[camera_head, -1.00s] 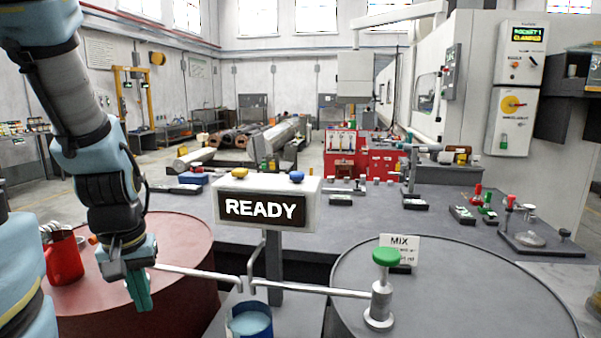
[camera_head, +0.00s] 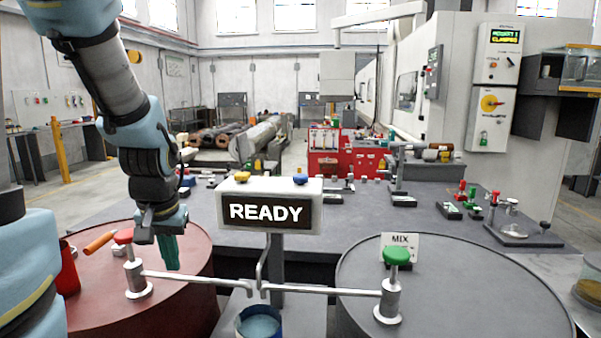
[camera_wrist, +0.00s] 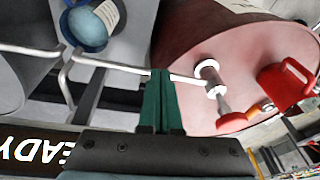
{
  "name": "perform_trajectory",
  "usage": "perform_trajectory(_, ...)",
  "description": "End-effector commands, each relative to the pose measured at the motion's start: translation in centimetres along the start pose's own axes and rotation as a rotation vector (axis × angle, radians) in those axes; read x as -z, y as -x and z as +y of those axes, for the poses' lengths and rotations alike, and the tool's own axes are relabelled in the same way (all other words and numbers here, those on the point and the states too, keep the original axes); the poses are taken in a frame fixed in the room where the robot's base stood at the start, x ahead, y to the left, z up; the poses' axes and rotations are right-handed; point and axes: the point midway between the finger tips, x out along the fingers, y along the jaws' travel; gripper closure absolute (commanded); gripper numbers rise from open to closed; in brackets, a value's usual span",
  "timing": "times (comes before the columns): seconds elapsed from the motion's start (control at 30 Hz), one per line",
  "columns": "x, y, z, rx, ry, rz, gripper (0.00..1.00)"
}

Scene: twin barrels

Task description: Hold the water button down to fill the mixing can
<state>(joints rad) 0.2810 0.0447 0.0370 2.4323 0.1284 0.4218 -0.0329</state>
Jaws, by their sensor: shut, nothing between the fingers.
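A white display box (camera_head: 270,207) reads READY and carries a yellow button (camera_head: 242,177) and a blue button (camera_head: 300,179) on top. No water label is readable on either. The mixing can (camera_head: 258,324) stands below two spout ends, with pale blue in its opening; it also shows in the wrist view (camera_wrist: 92,30). My gripper (camera_head: 170,266) points down over the red barrel, left of the display box and apart from the buttons. Its green fingers (camera_wrist: 160,85) are shut and empty in the wrist view.
The red barrel (camera_head: 190,305) bears a red-topped tap (camera_head: 134,265); the grey barrel (camera_head: 460,290) bears a green-topped tap (camera_head: 392,285). Their thin spouts reach toward the can. A red jug (camera_head: 68,268) stands at left. A MIX card (camera_head: 400,241) stands behind the green tap.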

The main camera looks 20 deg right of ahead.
Motion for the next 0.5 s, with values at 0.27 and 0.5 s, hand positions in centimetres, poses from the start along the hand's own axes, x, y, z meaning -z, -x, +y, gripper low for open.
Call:
perform_trajectory(0.27,14.0,8.6,9.6,0.060,-0.431,0.260,1.00)
perform_trajectory(0.5,20.8,16.1,19.0,0.098,-0.688,0.464,1.00)
